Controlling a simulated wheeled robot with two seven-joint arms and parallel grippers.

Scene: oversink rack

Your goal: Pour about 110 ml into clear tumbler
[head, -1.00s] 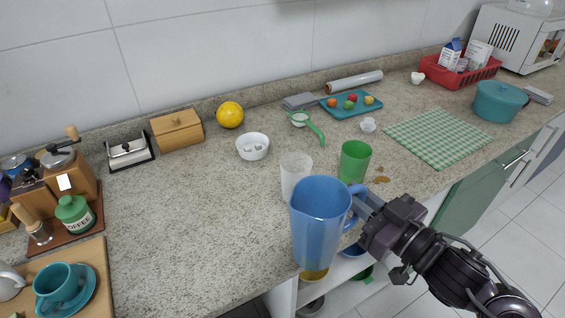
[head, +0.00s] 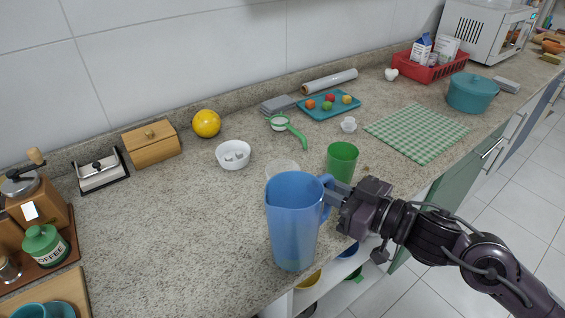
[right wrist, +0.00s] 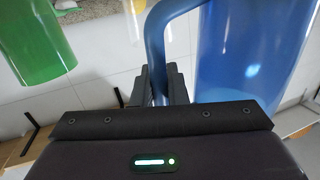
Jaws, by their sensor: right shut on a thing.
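My right gripper (head: 338,192) is shut on the handle of a blue translucent pitcher (head: 293,225). The pitcher looks nearly upright at the counter's front edge. In the right wrist view, the handle (right wrist: 155,50) passes between the fingers, with the pitcher body (right wrist: 240,50) to the right. The clear tumbler (head: 282,167) stands on the counter behind the pitcher, which hides all but its upper part. A green tumbler (head: 342,162) stands to its right; a green cup (right wrist: 35,45) shows at left in the wrist view. I cannot tell the pitcher's liquid level. My left gripper is out of view.
A white bowl (head: 233,155), a green-handled strainer (head: 288,127) and a teal tray (head: 328,106) with small fruit lie farther back. A checked cloth (head: 416,132) and teal pot (head: 472,93) are at right. The counter left of the pitcher is clear.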

